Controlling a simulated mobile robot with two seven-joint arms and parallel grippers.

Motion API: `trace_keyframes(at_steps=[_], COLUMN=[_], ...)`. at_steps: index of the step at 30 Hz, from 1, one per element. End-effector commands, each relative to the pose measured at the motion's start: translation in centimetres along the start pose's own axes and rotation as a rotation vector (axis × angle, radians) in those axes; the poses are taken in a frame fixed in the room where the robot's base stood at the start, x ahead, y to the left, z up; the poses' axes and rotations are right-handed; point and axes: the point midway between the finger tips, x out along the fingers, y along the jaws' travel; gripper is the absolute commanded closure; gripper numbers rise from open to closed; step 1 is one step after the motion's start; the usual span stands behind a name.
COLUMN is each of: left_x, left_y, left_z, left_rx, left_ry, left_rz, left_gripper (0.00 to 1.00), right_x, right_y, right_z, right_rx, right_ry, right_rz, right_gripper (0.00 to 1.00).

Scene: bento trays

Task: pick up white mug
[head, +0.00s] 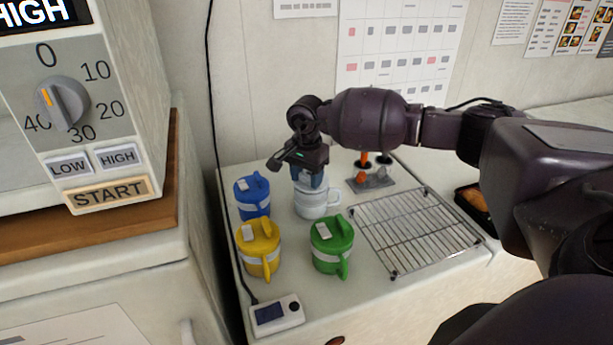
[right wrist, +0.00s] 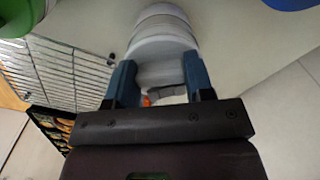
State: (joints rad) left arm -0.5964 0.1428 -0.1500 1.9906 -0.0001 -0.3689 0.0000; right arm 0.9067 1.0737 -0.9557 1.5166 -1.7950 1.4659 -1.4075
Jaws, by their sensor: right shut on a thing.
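The white mug (head: 312,202) stands upright on the counter, behind the green mug (head: 332,246) and to the right of the blue mug (head: 252,196). Its handle points right in the head view. My right gripper (head: 309,182) comes down on it from above and is shut on its upper part. In the right wrist view the white mug (right wrist: 163,45) sits between the two blue fingers of the gripper (right wrist: 160,85). The gripper hides the mug's top in the head view. A yellow mug (head: 259,250) stands in front of the blue one. My left gripper is not in view.
A wire rack (head: 415,230) lies right of the mugs. A small holder (head: 371,180) with orange-tipped items stands behind it. A small device with a screen (head: 277,314) lies at the front with a black cable. A microwave (head: 90,110) stands at left.

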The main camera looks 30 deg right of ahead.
Motion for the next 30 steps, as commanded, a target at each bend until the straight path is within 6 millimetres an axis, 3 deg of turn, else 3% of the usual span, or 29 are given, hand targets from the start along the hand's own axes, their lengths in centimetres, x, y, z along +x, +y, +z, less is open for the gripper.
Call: trace_keyframes(at_steps=[11,12,17,23,27,30], left_x=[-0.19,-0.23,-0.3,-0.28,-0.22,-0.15], left_y=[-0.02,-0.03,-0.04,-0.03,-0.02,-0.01], left_z=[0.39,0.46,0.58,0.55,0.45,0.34], left_rx=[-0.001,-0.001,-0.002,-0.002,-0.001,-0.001], left_ry=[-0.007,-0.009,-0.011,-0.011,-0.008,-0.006], left_rz=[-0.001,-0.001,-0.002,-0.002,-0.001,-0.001], left_gripper=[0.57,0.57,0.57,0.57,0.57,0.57], right_x=[-0.03,-0.03,-0.02,-0.01,0.01,0.0], right_y=[0.0,0.0,0.01,0.01,0.02,0.02], right_z=[-0.01,-0.01,-0.01,-0.01,-0.01,-0.01], right_rx=[0.0,0.0,0.0,0.0,0.0,0.0], right_ry=[0.0,0.0,0.0,0.0,0.0,0.0], right_rz=[0.0,0.0,0.0,0.0,0.0,0.0], right_gripper=[0.75,0.49,0.24,0.22,0.02,0.0])
